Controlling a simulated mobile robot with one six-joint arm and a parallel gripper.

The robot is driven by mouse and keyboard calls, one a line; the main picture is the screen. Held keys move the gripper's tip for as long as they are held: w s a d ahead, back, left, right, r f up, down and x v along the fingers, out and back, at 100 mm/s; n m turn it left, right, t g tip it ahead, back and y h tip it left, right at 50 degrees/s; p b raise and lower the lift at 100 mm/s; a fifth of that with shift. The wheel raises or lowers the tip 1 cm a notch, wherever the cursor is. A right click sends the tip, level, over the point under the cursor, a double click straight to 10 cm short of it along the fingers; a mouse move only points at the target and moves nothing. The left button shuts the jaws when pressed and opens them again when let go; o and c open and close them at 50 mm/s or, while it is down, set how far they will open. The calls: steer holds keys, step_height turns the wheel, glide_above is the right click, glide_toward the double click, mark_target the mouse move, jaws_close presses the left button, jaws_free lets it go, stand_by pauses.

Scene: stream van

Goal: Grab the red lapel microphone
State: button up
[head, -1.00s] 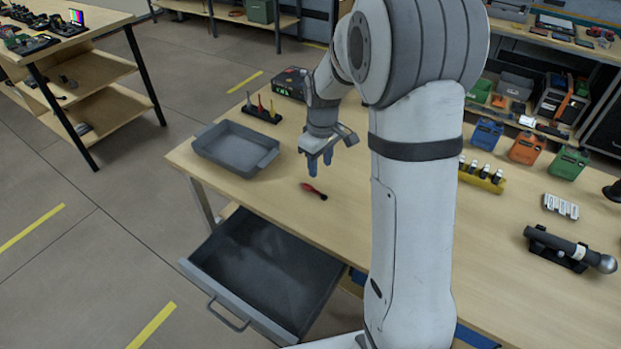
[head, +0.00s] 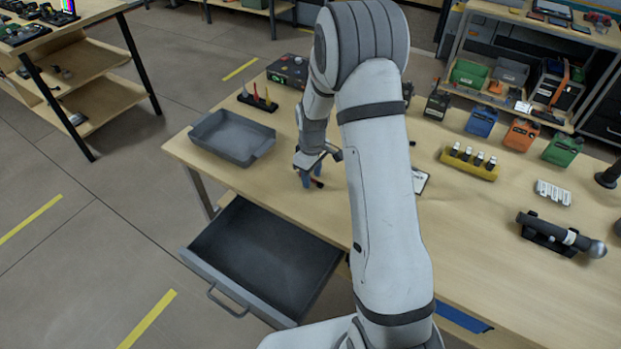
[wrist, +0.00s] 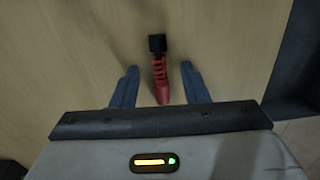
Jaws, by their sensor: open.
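The red lapel microphone (wrist: 160,78) lies on the wooden table, with a black square end and a ribbed red body. In the wrist view its red body reaches between the two blue fingers of my gripper (wrist: 160,88), with a gap on each side. The black end lies beyond the fingertips. In the head view my gripper (head: 307,180) is low over the table, and only a little of the microphone (head: 317,183) shows beside the fingers. My gripper is open and empty.
A grey tray (head: 232,138) stands left of my gripper. A holder with coloured pens (head: 257,102) and a dark box (head: 288,70) are behind. An open drawer (head: 262,258) juts out below the front edge. A yellow rack (head: 469,164) stands at right.

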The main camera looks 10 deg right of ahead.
jaws_close()
stand_by(0.4)
steer(key=shift+r, duration=0.1)
